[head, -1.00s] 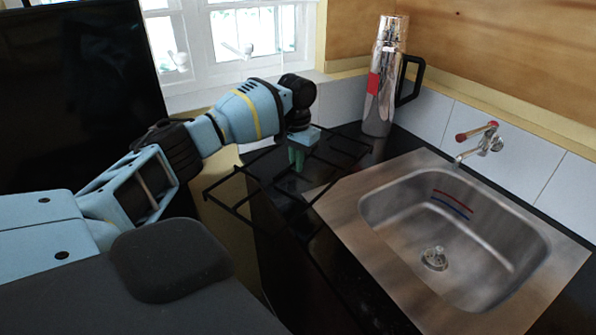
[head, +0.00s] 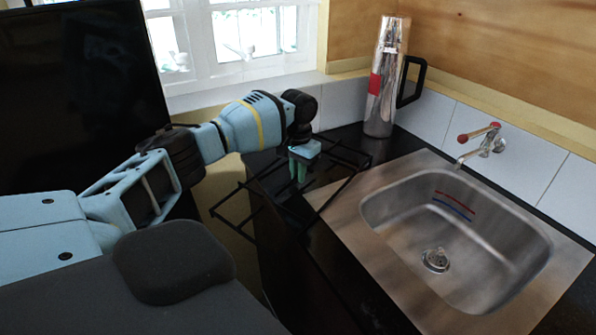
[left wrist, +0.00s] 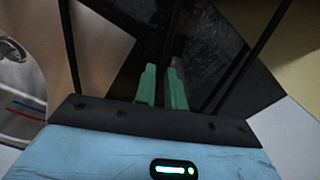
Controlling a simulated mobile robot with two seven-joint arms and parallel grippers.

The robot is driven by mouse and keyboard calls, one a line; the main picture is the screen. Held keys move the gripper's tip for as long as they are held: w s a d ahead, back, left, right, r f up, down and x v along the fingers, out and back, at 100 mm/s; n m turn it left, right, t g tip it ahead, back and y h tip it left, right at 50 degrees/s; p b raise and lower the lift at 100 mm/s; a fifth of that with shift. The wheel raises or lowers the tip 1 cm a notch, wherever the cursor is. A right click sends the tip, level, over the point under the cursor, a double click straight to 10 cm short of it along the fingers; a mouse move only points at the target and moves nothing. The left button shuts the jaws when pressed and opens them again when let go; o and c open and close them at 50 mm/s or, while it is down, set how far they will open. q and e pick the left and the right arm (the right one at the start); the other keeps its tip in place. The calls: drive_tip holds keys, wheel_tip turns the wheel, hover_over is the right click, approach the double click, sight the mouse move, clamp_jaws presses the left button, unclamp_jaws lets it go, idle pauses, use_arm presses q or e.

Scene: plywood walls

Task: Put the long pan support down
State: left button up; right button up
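The long pan support (head: 240,225) is a black wire grid, roughly level over the dark counter (head: 318,243) left of the sink. Its left end juts out past the counter's left edge. My left gripper (head: 298,170) points down at a bar in the grid's middle part. In the left wrist view its green fingertips (left wrist: 162,85) are close together, with a dark bar running between them, and other bars of the pan support (left wrist: 248,62) pass on both sides. Whether the grid touches the counter is hard to tell. My right gripper is not in view.
A steel sink (head: 375,240) fills the right side, with a red-knobbed tap (head: 485,143) behind it. A shiny flask (head: 383,85) with a black handle stands at the back corner. A window (head: 240,40) is behind the arm.

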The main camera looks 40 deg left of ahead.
use_arm(q)
drive_tip(key=shift+o, duration=1.4)
drive_tip(key=shift+r, duration=0.1)
wheel_tip(320, 180, up, 11)
drive_tip(key=shift+p, duration=0.3)
drive_tip(key=shift+o, duration=0.2)
drive_tip(key=shift+r, duration=0.55)
